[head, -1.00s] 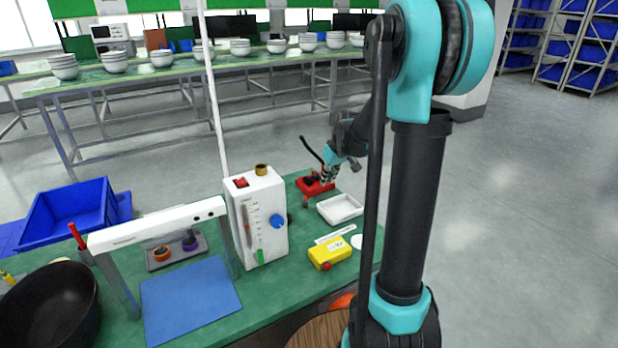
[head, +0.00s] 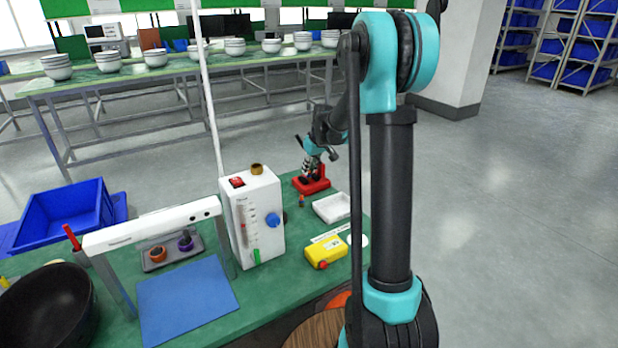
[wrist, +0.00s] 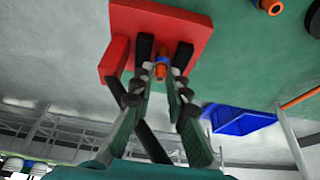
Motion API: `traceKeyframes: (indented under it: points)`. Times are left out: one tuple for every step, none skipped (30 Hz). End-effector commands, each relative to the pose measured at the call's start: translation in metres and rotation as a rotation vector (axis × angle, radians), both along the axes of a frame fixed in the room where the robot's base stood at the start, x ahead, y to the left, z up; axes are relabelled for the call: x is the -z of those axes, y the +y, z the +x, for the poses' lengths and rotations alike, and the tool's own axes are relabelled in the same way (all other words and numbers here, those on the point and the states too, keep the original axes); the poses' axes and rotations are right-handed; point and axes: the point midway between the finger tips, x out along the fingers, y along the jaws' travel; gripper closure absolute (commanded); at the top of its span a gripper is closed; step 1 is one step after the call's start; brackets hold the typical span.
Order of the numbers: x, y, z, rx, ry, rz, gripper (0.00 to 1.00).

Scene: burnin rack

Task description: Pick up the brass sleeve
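My gripper (head: 309,178) is at the red block (head: 325,184) at the far end of the green table. In the wrist view, my gripper (wrist: 165,50) is open, with its dark fingertips on either side of a small orange-brass piece with a blue part (wrist: 161,68). Gaps show between the piece and the fingers. It is at the red block (wrist: 180,25); I cannot tell for sure that it is the brass sleeve. A brass-coloured round piece (head: 257,169) also sits on top of the white box. A similar orange and blue piece (wrist: 270,5) lies off the block.
The white box (head: 252,215) with a blue knob stands left of a white tray (head: 332,208) and a yellow device (head: 326,252). A blue bin (head: 62,215), white frame (head: 150,228) and dark bowl (head: 48,315) are further left. Open floor lies right.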

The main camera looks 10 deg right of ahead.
Motion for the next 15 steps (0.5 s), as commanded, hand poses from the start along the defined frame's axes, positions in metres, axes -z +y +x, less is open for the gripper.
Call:
traceKeyframes:
  points:
    - [0.0,0.0,0.0,0.0,0.0,0.0,0.85]
    - [-0.0001,0.0,0.0,0.0,0.0,0.0,0.85]
    - [-0.0001,0.0,0.0,0.0,0.0,0.0,0.85]
    - [-0.0001,-0.0001,-0.0001,0.0,0.0,0.0,0.89]
    - [-0.0001,-0.0001,-0.0001,0.0,0.0,0.0,0.92]
    - [-0.0001,-0.0001,-0.0001,0.0,0.0,0.0,0.97]
    - [-0.0001,-0.0001,-0.0001,0.0,0.0,0.0,1.0]
    - [-0.0001,-0.0001,-0.0001,0.0,0.0,0.0,1.0]
    - [-0.0001,-0.0001,-0.0002,0.0,0.0,0.0,1.0]
    - [-0.0001,-0.0001,-0.0002,0.0,0.0,0.0,1.0]
    - [-0.0001,-0.0001,-0.0002,0.0,0.0,0.0,1.0]
    - [-0.0001,-0.0002,-0.0001,0.0,0.0,0.0,1.0]
    - [-0.0001,-0.0002,-0.0001,0.0,0.0,0.0,1.0]
    - [-0.0001,-0.0002,-0.0001,0.0,0.0,0.0,1.0]
    - [-0.0002,-0.0001,-0.0002,0.0,0.0,0.0,1.0]
